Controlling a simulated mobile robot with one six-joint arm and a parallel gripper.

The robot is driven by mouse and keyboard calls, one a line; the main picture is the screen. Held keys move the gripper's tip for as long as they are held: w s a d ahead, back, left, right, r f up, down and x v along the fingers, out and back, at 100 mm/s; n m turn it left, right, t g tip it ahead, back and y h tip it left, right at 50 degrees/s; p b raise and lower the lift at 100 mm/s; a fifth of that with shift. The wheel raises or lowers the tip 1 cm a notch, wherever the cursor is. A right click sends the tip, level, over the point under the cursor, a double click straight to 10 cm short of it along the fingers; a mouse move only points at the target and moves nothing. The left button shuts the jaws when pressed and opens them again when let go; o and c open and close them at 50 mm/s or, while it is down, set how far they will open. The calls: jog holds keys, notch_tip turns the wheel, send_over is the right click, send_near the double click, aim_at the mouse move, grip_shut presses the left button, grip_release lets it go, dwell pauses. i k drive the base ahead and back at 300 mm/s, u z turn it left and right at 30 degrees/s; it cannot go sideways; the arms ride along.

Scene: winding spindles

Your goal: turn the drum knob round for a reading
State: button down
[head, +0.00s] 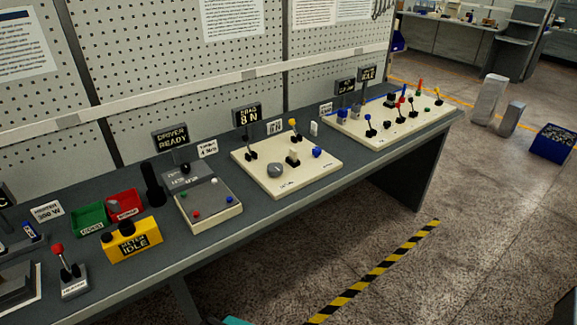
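A long board with several levers (421,117) lies right. Floor before the bench is clear past striped tape (385,262).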

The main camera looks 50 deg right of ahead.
aim_at(275, 168)
jog(key=z, duration=4.4)
jog(key=i, duration=0.1)
jog(key=u, duration=3)
jog(key=k, duration=0.9)
jog(key=u, duration=0.15)
jog(key=i, duration=0.7)
jog(key=u, duration=0.05)
